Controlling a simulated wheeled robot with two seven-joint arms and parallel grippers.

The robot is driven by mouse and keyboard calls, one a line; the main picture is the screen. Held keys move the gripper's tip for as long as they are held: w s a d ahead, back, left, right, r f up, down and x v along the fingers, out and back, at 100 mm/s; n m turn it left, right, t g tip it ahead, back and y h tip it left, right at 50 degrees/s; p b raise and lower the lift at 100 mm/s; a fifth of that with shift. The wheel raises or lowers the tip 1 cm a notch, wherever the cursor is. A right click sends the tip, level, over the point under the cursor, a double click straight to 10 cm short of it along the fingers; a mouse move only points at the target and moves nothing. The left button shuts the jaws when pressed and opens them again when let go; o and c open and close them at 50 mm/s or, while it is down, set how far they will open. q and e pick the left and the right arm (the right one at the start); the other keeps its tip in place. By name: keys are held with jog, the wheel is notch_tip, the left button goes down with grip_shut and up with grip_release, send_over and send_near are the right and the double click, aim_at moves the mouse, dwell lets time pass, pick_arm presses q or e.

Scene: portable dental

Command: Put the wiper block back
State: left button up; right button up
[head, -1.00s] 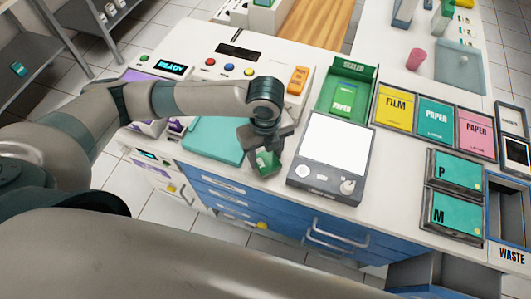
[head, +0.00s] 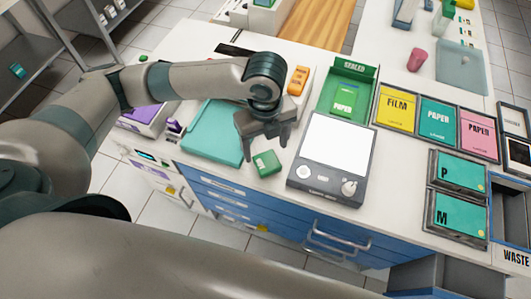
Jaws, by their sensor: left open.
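A small green block (head: 266,163), which I take to be the wiper block, lies on the white counter. It is between the teal mat (head: 214,143) and the grey device with the white screen (head: 333,145). My left gripper (head: 267,143) is open and empty, its fingers pointing down just behind and above the block. The block looks free of the fingers. My right gripper is out of view.
A green bin of paper packs (head: 347,75) stands behind the device. FILM (head: 398,110) and PAPER trays, P (head: 458,172) and M trays and a WASTE bin (head: 509,213) line the right. The counter's front edge is close to the block.

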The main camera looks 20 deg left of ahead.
aim_at(265, 158)
pick_arm(q)
notch_tip(265, 158, up, 7)
jog(key=b, duration=0.1)
jog(key=shift+f, duration=0.1)
dwell(1.0)
dwell(0.9)
dwell(0.7)
